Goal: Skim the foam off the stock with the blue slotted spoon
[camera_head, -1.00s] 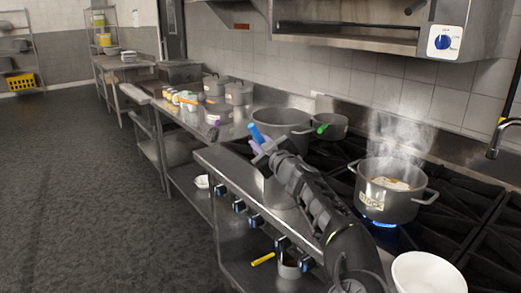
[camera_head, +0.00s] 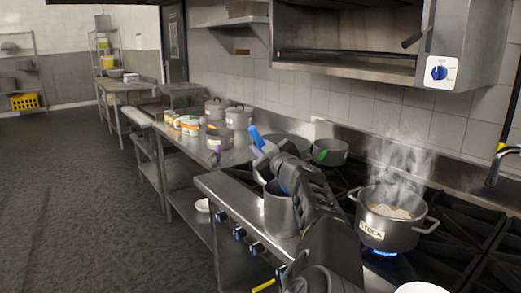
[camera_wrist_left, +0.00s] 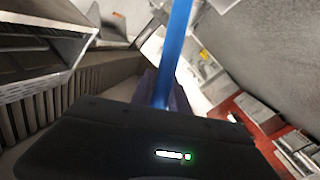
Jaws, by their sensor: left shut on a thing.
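My left gripper (camera_head: 270,160) is shut on the blue handle (camera_head: 257,137) of the slotted spoon, above the stove's left end. The handle (camera_wrist_left: 176,50) also rises from between the jaws in the left wrist view. The spoon's slotted end is hidden, so I cannot tell what it touches. The steaming grey stock pot (camera_head: 375,232), with a partly readable label, stands on a burner with a blue flame. Pale foam (camera_head: 390,211) floats on the stock. My right gripper is not in view.
A metal canister (camera_head: 280,214) stands below my gripper at the counter edge. A white bowl (camera_head: 420,287) is at the bottom edge, in front of the stock pot. A pan with a green mark (camera_head: 331,153) stands behind my gripper. An oven-like unit (camera_head: 345,40) hangs above.

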